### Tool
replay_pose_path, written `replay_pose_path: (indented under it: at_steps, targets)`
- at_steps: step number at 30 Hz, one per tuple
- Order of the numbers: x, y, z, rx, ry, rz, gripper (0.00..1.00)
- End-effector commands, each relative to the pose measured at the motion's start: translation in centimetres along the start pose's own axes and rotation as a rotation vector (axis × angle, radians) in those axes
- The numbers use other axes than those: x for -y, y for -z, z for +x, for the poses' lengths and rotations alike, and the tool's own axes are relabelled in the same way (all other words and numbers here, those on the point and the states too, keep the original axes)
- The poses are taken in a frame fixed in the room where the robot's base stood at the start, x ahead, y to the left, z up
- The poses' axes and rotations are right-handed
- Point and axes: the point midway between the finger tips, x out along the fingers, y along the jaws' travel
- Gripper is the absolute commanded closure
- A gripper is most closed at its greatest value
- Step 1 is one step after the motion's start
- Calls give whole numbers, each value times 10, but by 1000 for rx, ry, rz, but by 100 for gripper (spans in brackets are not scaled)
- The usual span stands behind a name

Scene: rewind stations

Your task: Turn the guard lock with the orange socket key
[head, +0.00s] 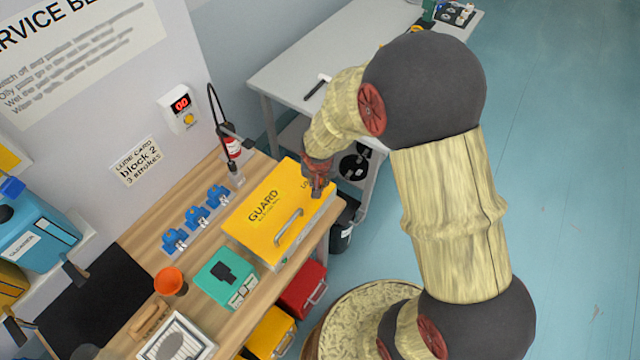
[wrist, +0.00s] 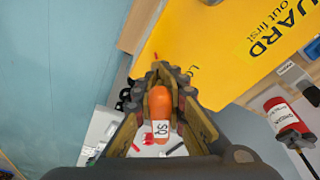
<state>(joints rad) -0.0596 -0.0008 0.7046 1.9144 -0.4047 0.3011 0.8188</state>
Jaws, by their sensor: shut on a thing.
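The orange socket key (wrist: 160,103), marked SQ, is between my gripper's fingers in the wrist view. My gripper (wrist: 160,80) is shut on its handle. In the head view my gripper (head: 318,180) is over the far right corner of the yellow guard cover (head: 262,222), which has a grey handle. The guard (wrist: 215,40) also fills the upper right of the wrist view, with part of the lock lettering beside the fingers. The lock itself and the key's tip are hidden, so I cannot tell whether the key is seated.
Blue clamps (head: 198,215), a teal box (head: 225,277) and an orange cup (head: 170,282) are on the wooden bench to the left. A grey table (head: 300,62) stands behind. Open floor lies right.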

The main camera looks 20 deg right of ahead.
Motion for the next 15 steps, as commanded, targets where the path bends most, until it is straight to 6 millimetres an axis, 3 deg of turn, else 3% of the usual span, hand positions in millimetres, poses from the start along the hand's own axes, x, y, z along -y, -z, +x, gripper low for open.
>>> replay_pose_path:
  at_steps: [15]
  targets:
    - [3, 1, 2, -2, -44, 164, 100]
